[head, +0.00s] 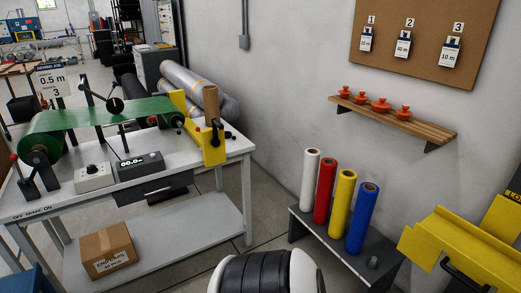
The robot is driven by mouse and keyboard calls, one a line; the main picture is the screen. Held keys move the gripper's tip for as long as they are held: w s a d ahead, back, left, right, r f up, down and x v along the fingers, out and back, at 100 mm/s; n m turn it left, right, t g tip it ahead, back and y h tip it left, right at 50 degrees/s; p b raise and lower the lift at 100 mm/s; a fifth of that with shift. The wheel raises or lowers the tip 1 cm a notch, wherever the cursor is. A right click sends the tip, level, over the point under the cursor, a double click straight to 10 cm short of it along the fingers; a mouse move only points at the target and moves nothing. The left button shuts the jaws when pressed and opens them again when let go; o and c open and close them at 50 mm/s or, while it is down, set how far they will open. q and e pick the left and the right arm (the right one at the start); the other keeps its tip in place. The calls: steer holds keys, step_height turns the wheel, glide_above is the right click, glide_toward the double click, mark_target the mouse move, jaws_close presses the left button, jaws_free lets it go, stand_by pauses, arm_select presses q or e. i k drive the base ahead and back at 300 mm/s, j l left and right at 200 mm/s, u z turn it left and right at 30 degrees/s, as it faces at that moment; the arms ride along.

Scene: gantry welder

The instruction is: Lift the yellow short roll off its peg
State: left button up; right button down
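A yellow roll (341,205) stands upright in a row on a low dark bench (320,236) against the wall. It has a brown core at its top and stands between a red roll (325,190) on its left and a blue roll (360,218) on its right. A white roll (310,180) stands at the left end of the row. The rolls look close in height. Any peg under the yellow roll is hidden. Neither of my grippers shows in the head view.
A small grey stub (373,262) sits on the bench right of the blue roll. A yellow machine part (463,250) is close on the right. A wooden shelf (395,113) with red knobs hangs above. A white worktable (232,150) with a green belt stands left.

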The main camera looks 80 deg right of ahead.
mark_target(347, 178)
steer(key=z, duration=3.4)
steer(key=i, duration=0.2)
steer(key=z, duration=0.05)
